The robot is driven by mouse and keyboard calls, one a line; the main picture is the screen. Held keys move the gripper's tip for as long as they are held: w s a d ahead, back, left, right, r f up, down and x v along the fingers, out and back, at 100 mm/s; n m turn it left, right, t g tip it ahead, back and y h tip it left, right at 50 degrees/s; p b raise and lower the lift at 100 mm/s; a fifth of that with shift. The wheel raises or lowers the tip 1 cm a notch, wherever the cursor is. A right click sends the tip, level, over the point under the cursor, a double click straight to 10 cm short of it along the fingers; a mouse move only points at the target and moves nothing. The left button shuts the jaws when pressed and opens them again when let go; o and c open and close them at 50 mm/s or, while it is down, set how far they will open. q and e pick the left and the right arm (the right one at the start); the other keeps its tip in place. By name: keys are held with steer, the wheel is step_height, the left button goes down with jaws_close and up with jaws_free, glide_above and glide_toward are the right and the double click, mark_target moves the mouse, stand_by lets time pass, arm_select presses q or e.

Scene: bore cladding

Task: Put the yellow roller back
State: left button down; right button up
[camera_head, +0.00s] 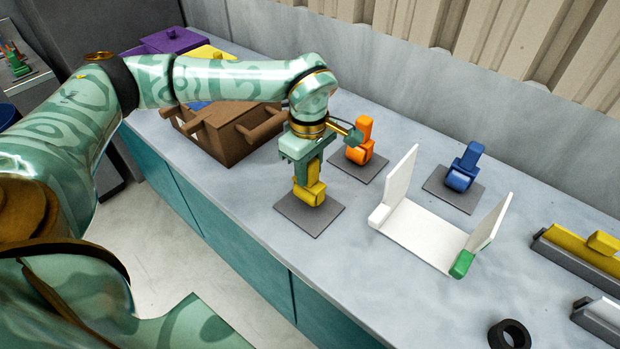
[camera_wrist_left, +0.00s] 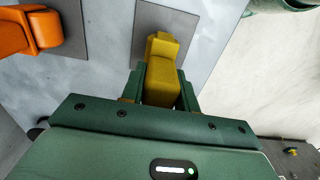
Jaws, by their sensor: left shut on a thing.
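The yellow roller (camera_head: 309,192) stands upright on a dark grey square pad (camera_head: 293,215) near the front edge of the counter. My left gripper (camera_head: 307,172) comes down from above and is shut on the upper part of the yellow roller. In the left wrist view, the yellow roller (camera_wrist_left: 161,75) sits between the two green fingers (camera_wrist_left: 161,92), with its pad (camera_wrist_left: 147,20) beyond it. The roller appears to rest on or just over the pad; I cannot tell if they touch. My right gripper is not in view.
An orange roller (camera_head: 360,146) and a blue roller (camera_head: 464,172) stand on similar pads behind. A white U-shaped piece (camera_head: 425,235) with a green block (camera_head: 462,264) lies to the right. A brown wooden box (camera_head: 225,140) is at the left. A black ring (camera_head: 509,335) lies at the front right.

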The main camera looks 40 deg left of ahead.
mark_target(309, 179)
arm_select(q)
steer(key=shift+f, duration=1.3)
steer(key=shift+f, duration=0.15)
steer(key=c, duration=1.1)
jaws_free()
steer(key=shift+o, duration=0.2)
